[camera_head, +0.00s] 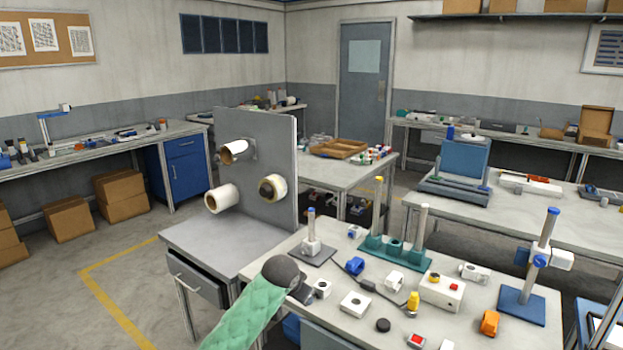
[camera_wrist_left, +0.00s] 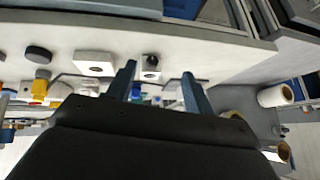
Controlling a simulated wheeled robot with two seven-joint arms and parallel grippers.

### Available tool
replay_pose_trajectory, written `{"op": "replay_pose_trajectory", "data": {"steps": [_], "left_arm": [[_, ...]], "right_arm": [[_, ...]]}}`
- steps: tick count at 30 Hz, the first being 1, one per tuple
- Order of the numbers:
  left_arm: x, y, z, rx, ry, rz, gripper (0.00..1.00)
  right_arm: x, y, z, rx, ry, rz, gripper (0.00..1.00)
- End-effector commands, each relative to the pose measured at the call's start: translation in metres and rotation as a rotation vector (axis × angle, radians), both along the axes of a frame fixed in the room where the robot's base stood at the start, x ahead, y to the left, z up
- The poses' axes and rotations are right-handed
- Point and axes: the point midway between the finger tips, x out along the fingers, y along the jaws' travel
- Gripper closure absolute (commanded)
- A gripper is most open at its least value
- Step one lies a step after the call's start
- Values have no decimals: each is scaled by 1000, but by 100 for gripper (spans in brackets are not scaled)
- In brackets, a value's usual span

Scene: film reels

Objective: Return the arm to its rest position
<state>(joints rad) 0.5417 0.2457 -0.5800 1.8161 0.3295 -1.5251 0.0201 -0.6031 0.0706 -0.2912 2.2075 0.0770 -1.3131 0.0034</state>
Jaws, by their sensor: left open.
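My left arm (camera_head: 247,312) comes in from the bottom in a green sleeve with a dark wrist. Its gripper (camera_wrist_left: 162,88) is open in the left wrist view, two blue-grey fingers apart with nothing held. In the head view, the gripper is over the near left edge of the workbench (camera_head: 345,328), partly hidden by the wrist. Film rolls hang on a grey upright panel (camera_head: 246,130): a cream roll (camera_head: 222,198), a white roll (camera_head: 234,152) and a yellowish roll (camera_head: 272,188). My right gripper is not in view.
Small parts crowd the workbench, including a white block (camera_head: 354,304), a black knob (camera_head: 383,325) and a green stand (camera_head: 392,250) with upright posts. A blue-based post (camera_head: 522,305) stands at the right. The grey cabinet top (camera_head: 205,238) below the panel is mostly clear.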

Motion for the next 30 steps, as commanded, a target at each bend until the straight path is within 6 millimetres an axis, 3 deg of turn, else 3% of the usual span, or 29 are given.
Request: {"op": "replay_pose_trajectory", "data": {"steps": [3, 11, 17, 30], "left_arm": [[-9, 9, 26, -18, -73, 31, 48], [-40, 28, 23, -44, -112, 89, 48], [-78, 48, -3, -67, -101, 147, 48], [-193, 94, -97, -95, 26, 290, 48]], "right_arm": [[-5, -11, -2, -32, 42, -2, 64], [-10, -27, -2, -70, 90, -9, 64], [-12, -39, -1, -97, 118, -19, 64], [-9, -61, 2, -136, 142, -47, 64]]}}
